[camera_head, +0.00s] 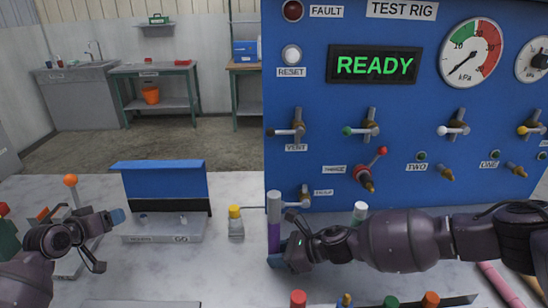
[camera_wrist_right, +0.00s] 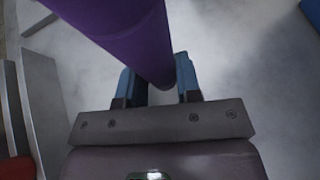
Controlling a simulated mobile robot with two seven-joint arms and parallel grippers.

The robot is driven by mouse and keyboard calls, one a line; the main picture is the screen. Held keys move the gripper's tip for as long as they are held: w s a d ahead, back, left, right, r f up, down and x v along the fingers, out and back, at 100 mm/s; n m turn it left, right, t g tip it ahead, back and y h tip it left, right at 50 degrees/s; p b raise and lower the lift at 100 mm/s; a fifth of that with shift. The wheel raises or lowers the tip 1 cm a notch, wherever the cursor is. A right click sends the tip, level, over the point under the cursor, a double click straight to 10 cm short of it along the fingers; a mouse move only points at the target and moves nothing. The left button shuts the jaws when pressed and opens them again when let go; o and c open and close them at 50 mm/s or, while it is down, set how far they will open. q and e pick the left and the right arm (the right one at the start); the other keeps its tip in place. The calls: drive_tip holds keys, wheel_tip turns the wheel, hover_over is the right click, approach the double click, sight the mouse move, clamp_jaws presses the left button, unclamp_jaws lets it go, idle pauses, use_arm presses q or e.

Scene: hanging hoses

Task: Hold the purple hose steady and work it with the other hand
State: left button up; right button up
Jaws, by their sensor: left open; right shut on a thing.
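The purple hose (camera_head: 273,238) shows as a short upright purple length below a grey cylindrical top, in front of the blue panel. In the right wrist view the purple hose (camera_wrist_right: 135,35) runs from the top edge down between the blue finger pads. My right gripper (camera_head: 280,255) is shut on it; the fingers partly hide its lower part. The right gripper (camera_wrist_right: 157,85) also shows at close range in the wrist view. My left gripper (camera_head: 108,242) is open and empty at the left, well apart from the hose.
The blue test rig panel (camera_head: 400,110) with valves and gauges stands behind the right arm. A blue-backed stand (camera_head: 165,185) and a yellow-capped post (camera_head: 235,222) stand between my grippers. Red, green and orange caps (camera_head: 298,298) line the front edge.

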use_arm(q)
drive_tip(key=w+d+r+m+g+h, duration=0.2)
drive_tip(key=d, duration=0.6)
drive_tip(key=w+d+r+m+g+h, duration=0.1)
drive_tip(key=w+d+r+m, duration=0.15)
drive_tip(key=d, duration=0.55)
wheel_tip(320, 180, up, 16)
drive_tip(key=m+g+y, duration=0.6)
drive_tip(key=m+g, duration=0.3)
drive_tip(key=m, duration=0.6)
hover_over(274, 205)
drive_tip(key=w, duration=0.2)
drive_tip(key=shift+w+a+r+n, duration=0.1)
drive_tip(key=shift+w+r+n, duration=0.05)
drive_tip(key=shift+n, duration=0.1)
drive_tip(key=shift+s, duration=0.3)
drive_tip(key=shift+s+f+m, duration=0.1)
drive_tip(key=shift+f+m, duration=0.3)
drive_tip(key=shift+f, duration=0.1)
wheel_tip(274, 205, down, 11)
drive_tip(key=shift+f, duration=0.1)
